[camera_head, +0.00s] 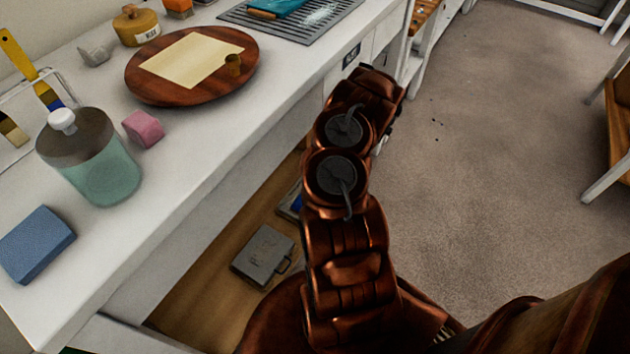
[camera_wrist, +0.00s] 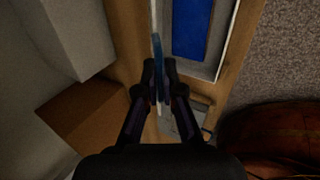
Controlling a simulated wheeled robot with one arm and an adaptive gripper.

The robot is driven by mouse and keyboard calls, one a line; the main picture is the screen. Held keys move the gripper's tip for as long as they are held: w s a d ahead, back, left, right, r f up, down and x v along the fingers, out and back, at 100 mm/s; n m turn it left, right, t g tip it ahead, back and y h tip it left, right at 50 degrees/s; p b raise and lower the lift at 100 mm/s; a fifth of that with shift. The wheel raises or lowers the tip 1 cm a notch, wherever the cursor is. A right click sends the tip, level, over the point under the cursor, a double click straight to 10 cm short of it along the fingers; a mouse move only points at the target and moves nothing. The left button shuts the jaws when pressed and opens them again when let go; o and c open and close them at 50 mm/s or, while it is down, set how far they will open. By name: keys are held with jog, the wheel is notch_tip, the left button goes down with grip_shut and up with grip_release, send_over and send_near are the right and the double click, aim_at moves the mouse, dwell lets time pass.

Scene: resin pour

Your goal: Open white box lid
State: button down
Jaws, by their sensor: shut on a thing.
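The white box (camera_wrist: 235,45) is on the wooden lower shelf in the wrist view, with a blue area showing inside its white walls. A thin pale-blue panel (camera_wrist: 157,48), which looks like its lid, stands nearly edge-on at the box's left side. My gripper (camera_wrist: 158,92) is shut on this panel, with a fingertip on each face. In the head view, only a small part of the box (camera_head: 290,205) shows beside my arm. My gripper is hidden there behind my arm.
A grey case (camera_head: 265,255) with a handle lies on the shelf near the box. The white counter (camera_head: 215,150) overhangs the shelf and holds a jar (camera_head: 100,170), a blue block (camera_head: 36,244) and a round wooden board (camera_head: 150,90). Open carpet (camera_head: 490,150) lies right.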

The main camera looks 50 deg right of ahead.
jog(key=shift+w+a+r+p, duration=0.15)
jog(key=shift+w+r+p, duration=0.25)
jog(key=shift+w, duration=0.15)
jog(key=shift+w+a+r+p, duration=0.15)
jog(key=shift+w+r+p, duration=0.2)
jog(key=shift+w, duration=0.2)
jog(key=c, duration=1.3)
grip_release()
jog(key=v, duration=1.2)
jog(key=shift+s, duration=0.1)
